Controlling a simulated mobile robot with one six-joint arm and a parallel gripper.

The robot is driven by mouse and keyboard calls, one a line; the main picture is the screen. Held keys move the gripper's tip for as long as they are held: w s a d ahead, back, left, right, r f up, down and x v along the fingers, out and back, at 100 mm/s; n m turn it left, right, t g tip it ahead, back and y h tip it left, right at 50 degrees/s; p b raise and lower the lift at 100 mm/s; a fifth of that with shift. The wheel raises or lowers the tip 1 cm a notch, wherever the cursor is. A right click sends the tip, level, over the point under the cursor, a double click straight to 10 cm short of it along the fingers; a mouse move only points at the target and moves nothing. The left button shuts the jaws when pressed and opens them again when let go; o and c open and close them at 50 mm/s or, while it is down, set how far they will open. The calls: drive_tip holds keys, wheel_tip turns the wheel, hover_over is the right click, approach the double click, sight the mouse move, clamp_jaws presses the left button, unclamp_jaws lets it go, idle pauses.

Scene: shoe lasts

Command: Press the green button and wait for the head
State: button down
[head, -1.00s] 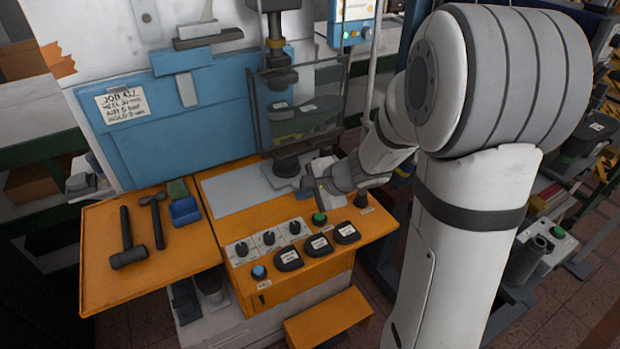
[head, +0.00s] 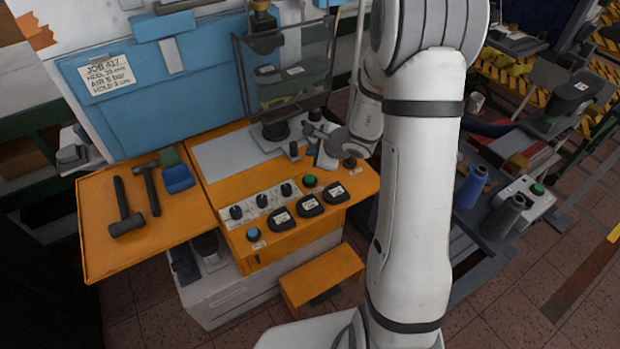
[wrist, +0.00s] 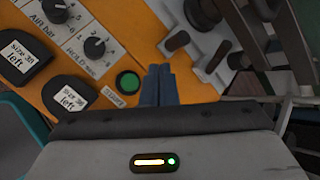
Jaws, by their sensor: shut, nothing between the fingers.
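The green button (head: 310,181) sits on the orange control panel, behind the black pads. In the wrist view the green button (wrist: 128,82) is round with a black rim and lies just left of my fingertips. My gripper (wrist: 158,72) is shut and empty, with its blue-grey fingers together over the orange panel beside the button's label. In the head view my gripper (head: 322,155) is small, behind and a little right of the button. No contact with the button shows.
Three black knobs (head: 260,198) and a blue button (head: 253,234) are on the panel. Several black labelled pads (head: 310,203) line its front. Hammers (head: 150,188) and a blue tray (head: 178,178) lie on the left shelf. A clear guard (head: 318,70) stands behind the panel.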

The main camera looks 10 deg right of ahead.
drive_tip(key=b, duration=0.4)
hover_over(313, 179)
wheel_tip(313, 179, down, 7)
drive_tip(key=shift+r, duration=0.2)
drive_tip(key=shift+f+b, duration=0.55)
drive_tip(key=shift+b, duration=0.1)
drive_tip(key=shift+f+b, duration=0.2)
drive_tip(key=shift+b, duration=0.15)
idle(0.9)
drive_tip(key=shift+f+b, duration=0.25)
drive_tip(key=shift+b, duration=0.25)
drive_tip(key=shift+f+b, duration=0.45)
drive_tip(key=shift+b, duration=0.2)
idle(0.7)
drive_tip(key=shift+r, duration=0.1)
idle(0.3)
drive_tip(key=shift+r+p, duration=0.45)
drive_tip(key=shift+r, duration=0.35)
drive_tip(key=shift+r+p, duration=1.55)
drive_tip(key=shift+r, duration=1)
